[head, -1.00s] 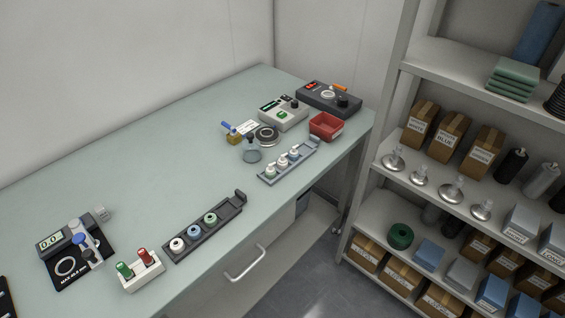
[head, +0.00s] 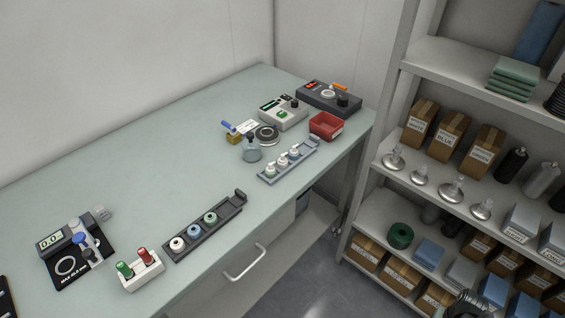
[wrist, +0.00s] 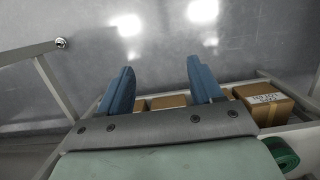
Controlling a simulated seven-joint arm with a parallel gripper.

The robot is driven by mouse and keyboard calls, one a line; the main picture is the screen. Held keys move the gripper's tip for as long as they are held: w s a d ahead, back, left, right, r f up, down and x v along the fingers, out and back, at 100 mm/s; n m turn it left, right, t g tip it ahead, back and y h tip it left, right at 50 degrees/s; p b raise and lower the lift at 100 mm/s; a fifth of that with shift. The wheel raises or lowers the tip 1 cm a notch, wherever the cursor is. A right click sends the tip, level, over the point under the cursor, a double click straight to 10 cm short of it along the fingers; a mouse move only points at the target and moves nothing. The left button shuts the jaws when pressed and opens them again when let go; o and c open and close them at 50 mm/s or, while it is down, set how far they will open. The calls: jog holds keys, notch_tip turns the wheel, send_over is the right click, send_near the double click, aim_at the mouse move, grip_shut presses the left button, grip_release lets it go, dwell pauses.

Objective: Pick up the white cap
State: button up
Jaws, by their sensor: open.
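The white cap (head: 177,244) sits at the near left end of a dark tray (head: 231,211) on the bench, in the head view. It is round with a dark centre. A blue cap (head: 194,231) and a green cap (head: 210,219) sit in the same row. My gripper (wrist: 160,68) shows in the wrist view with its two blue fingers apart and nothing between them. It faces the grey floor and a shelf with boxes, away from the caps. No cap shows in the wrist view.
A white holder (head: 143,277) with green and red items stands left of the dark tray. A blue-grey tray (head: 309,151) of small bottles, a red bin (head: 325,126) and a glass flask (head: 252,152) stand farther right. The bench (head: 130,165) behind the dark tray is clear.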

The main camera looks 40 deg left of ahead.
jog(key=w+a+r+t, duration=0.2)
jog(key=w+a+r, duration=1.3)
jog(key=a+r, duration=0.1)
jog(key=a+r+m, duration=0.1)
jog(key=a+r, duration=0.5)
jog(key=a, duration=0.5)
jog(key=a+r+m, duration=0.1)
jog(key=a+r, duration=0.5)
jog(key=a, duration=0.4)
notch_tip(320, 180, up, 21)
jog(key=m, duration=0.2)
send_over(282, 155)
notch_tip(282, 155, down, 13)
jog(key=shift+f, duration=0.15)
